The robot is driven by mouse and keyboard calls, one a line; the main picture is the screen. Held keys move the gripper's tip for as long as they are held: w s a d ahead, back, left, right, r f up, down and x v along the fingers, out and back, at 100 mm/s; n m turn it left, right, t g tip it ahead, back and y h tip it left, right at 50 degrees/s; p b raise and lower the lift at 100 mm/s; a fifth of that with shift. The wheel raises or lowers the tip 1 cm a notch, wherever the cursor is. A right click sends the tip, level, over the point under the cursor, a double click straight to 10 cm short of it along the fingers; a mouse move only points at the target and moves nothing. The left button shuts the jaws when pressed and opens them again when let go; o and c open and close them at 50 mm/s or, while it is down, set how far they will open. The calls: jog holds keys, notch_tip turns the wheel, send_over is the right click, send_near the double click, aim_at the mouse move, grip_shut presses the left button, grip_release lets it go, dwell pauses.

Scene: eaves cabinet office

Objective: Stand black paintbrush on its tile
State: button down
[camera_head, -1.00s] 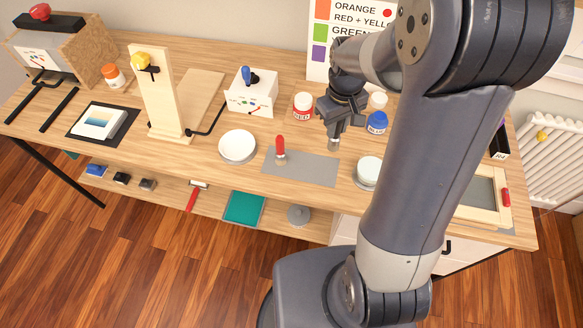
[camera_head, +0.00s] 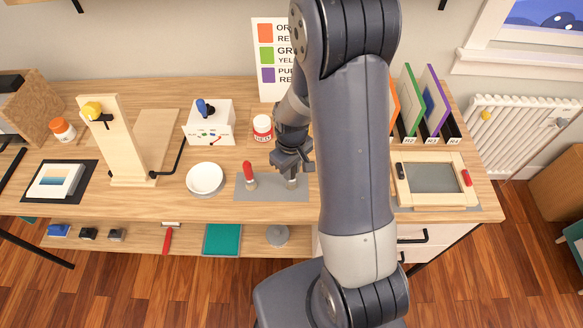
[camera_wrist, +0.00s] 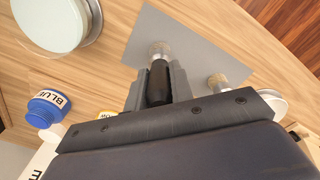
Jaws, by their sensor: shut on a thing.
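The black paintbrush (camera_wrist: 157,84) is held in my gripper (camera_wrist: 156,88), its black handle between the fingers. In the wrist view its pale bristle end points away from the gripper, toward the grey tile (camera_wrist: 190,32). In the head view my gripper (camera_head: 291,166) is over the right part of the grey tile (camera_head: 268,194). The brush's pale lower end (camera_head: 292,184) shows below the fingers, roughly upright. I cannot tell whether it touches the tile. A red-handled brush (camera_head: 249,176) stands on the tile's left part.
A white bowl (camera_head: 205,179) stands left of the tile. A red-labelled jar (camera_head: 262,128) stands behind. In the wrist view a blue-lidded jar (camera_wrist: 46,108) and a round pale dish (camera_wrist: 48,20) are close to the gripper. A framed screen (camera_head: 433,178) lies at right.

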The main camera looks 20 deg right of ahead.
jog(key=shift+f, duration=0.15)
jog(key=shift+f+b, duration=0.2)
jog(key=shift+b, duration=0.1)
jog(key=c, duration=1.2)
grip_release()
jog(key=shift+r, duration=0.1)
jog(key=shift+c, duration=0.2)
jog(key=shift+r, duration=0.15)
notch_tip(320, 180, up, 12)
jog(key=shift+r, duration=0.1)
